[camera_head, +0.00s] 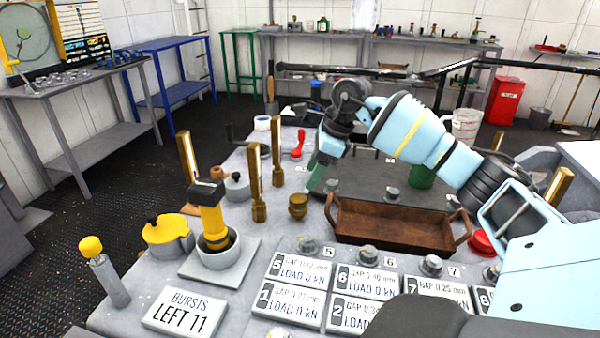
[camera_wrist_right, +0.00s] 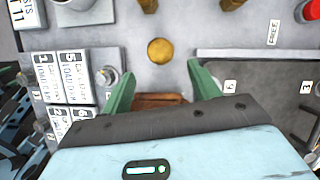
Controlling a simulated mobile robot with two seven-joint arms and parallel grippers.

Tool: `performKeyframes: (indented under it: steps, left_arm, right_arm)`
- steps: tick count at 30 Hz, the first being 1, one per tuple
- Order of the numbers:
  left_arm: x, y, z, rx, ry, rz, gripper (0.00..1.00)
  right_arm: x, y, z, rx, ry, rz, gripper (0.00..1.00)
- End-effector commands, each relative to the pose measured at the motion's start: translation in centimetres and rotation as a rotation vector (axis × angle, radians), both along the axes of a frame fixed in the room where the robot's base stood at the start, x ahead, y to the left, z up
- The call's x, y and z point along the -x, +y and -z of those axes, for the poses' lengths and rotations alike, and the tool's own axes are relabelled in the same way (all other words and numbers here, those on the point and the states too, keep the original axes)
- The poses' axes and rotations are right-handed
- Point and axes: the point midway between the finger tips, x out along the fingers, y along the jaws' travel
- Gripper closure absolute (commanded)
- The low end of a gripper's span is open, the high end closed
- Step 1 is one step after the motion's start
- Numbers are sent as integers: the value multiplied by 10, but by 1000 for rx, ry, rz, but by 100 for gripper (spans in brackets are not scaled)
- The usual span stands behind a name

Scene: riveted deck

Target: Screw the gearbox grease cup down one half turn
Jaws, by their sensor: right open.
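A small round brass cup (camera_head: 298,205), which looks like the grease cup, stands upright on the grey bench top left of the brown tray. In the right wrist view the cup (camera_wrist_right: 160,50) is seen from above as a round brass disc. My right gripper (camera_head: 318,182) is just above and right of the cup in the head view, with green fingers. In the wrist view the gripper (camera_wrist_right: 161,88) is open and empty, and the cup lies ahead of the gap between the fingertips, not between them. My left gripper is not in view.
A brown two-handled tray (camera_head: 395,227) sits right of the cup. Tall brass posts (camera_head: 257,183) stand close on its left. Load plates (camera_head: 299,272) lie in front. A red-handled crank (camera_head: 299,146) is behind.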

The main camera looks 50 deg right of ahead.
Motion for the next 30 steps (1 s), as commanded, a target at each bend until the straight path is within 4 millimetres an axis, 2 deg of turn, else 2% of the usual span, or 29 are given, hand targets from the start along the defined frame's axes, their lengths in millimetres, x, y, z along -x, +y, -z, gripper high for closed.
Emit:
performKeyframes:
  steps: [6,15,21,28,30]
  left_arm:
    - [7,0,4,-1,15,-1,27]
    - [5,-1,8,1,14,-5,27]
    - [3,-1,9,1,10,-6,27]
    - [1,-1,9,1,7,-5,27]
    - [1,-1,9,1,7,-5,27]
  right_arm:
    - [-7,7,25,-3,3,-3,39]
    - [-20,16,62,-3,2,-2,39]
    - [-22,19,71,0,1,0,39]
    - [-23,19,71,0,1,0,39]
    - [-23,19,71,0,1,0,47]
